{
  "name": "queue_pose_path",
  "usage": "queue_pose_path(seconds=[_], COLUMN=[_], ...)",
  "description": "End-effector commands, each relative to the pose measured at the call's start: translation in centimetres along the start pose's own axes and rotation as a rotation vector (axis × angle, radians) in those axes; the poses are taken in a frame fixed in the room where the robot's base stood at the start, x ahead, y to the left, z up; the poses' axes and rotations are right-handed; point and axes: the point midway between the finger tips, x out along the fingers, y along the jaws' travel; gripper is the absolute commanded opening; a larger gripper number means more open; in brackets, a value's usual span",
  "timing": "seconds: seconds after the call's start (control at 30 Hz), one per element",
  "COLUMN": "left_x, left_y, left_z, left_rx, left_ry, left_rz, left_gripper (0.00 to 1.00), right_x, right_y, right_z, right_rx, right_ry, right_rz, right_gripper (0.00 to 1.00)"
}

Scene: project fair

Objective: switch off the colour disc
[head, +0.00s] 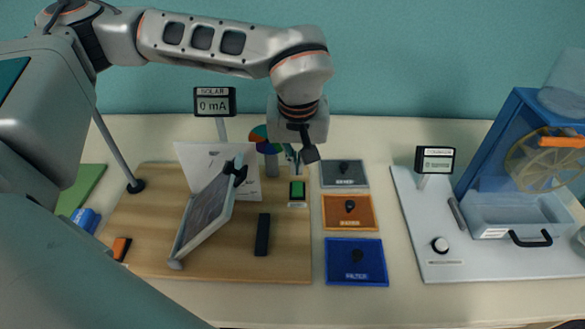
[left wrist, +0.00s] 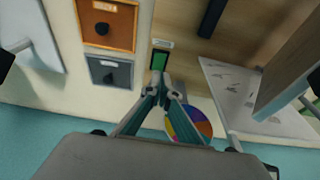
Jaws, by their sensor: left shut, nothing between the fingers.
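The colour disc (head: 259,134), with several coloured sectors, stands at the back of the wooden board, partly hidden behind my left gripper. It also shows in the left wrist view (left wrist: 190,124), beside the fingers. A small dark switch with a green face (head: 297,189) lies on the board's right edge in front of the disc; it shows in the left wrist view (left wrist: 159,60) just beyond the fingertips. My left gripper (head: 296,168) points down, shut and empty, close to the switch. I cannot tell whether the tips touch it. My right gripper is not in view.
A tilted solar panel (head: 208,214) and a black bar (head: 262,234) are on the wooden board (head: 285,262). A solar meter (head: 214,101) reads 0 mA. Grey (head: 335,168), orange (head: 336,220) and blue (head: 345,274) plates lie right. A blue-framed wheel device (head: 500,145) stands far right.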

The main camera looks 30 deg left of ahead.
Motion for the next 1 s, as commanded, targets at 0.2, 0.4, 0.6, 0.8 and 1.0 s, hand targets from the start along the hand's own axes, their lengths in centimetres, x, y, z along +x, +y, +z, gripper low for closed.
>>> queue_pose_path(seconds=[0.2,0.4,0.6,0.8,1.0], left_x=[-3.9,-5.5,-5.8,-5.8,-5.7], left_y=[0.0,0.0,0.0,0.0,0.0], left_z=[1.1,1.6,1.7,1.7,1.7], left_rx=[0.003,0.001,0.001,0.001,0.001], left_ry=[0.003,0.002,0.000,0.000,0.000], left_rz=[0.001,0.001,0.000,0.000,0.000], left_gripper=[0.00,0.00,0.00,0.00,0.00], right_x=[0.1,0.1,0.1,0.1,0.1], right_y=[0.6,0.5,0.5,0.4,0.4], right_z=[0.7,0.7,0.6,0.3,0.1], right_rx=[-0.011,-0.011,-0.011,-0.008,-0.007], right_ry=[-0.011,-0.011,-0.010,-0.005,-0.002], right_rz=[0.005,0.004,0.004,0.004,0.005], right_gripper=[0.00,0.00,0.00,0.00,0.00])
